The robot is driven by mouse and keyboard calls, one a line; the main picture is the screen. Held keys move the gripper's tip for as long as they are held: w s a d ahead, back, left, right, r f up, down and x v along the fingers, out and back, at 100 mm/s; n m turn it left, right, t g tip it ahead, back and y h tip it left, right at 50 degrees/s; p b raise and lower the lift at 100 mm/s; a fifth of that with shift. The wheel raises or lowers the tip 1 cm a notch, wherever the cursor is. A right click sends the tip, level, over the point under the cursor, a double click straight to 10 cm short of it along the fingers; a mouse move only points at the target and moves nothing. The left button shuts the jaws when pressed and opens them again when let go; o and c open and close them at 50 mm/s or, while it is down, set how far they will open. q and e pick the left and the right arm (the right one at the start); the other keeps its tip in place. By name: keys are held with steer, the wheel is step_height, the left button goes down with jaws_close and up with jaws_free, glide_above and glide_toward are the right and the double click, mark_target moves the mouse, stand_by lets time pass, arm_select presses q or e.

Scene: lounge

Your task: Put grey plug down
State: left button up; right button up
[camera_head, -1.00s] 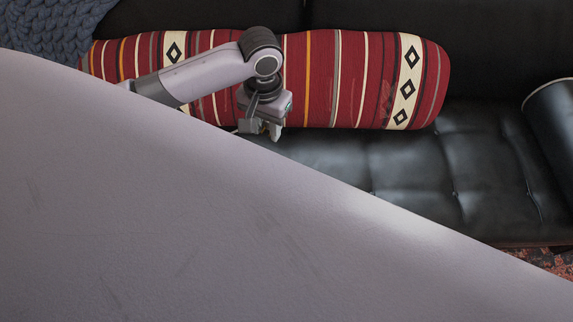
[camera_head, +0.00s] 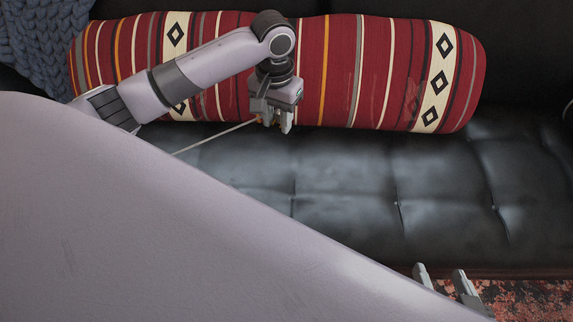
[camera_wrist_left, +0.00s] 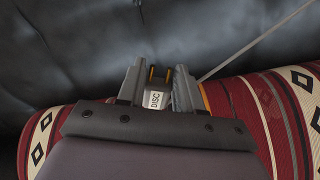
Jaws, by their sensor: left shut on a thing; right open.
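The grey plug (camera_wrist_left: 154,99) with two yellowish prongs and a "DISC" label is between the fingers of my left gripper (camera_wrist_left: 153,75) in the left wrist view. My left gripper (camera_head: 277,121) is shut on it. In the head view it is in front of the red striped cushion's lower edge, over the black sofa seat; the plug is mostly hidden there. A thin pale cord (camera_head: 215,136) runs from near the gripper down to the left. My right gripper (camera_head: 441,278) is open and empty at the sofa's front edge, partly hidden.
The striped cushion (camera_head: 340,60) lies along the back of the black sofa (camera_head: 345,175). A blue knitted blanket (camera_head: 45,45) is at the upper left. The seat right of my left gripper is clear. A patterned rug (camera_head: 535,300) shows at the lower right.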

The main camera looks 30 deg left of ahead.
arm_select(q)
steer(key=b, duration=0.4)
glide_toward(279, 174)
steer(key=shift+f, duration=0.5)
step_height(279, 174, down, 6)
steer(key=b, duration=0.3)
steer(key=shift+r, duration=0.15)
arm_select(e)
steer(key=a, duration=0.1)
steer(key=w+a+f+y, duration=0.1)
steer(key=a+y, duration=0.1)
steer(key=shift+w+a+f+m+t, duration=0.15)
steer(key=shift+a+f+m+t, duration=0.15)
steer(key=shift+t, duration=0.1)
arm_select(q)
steer(key=o, duration=1.1)
arm_select(e)
steer(key=shift+f, duration=0.1)
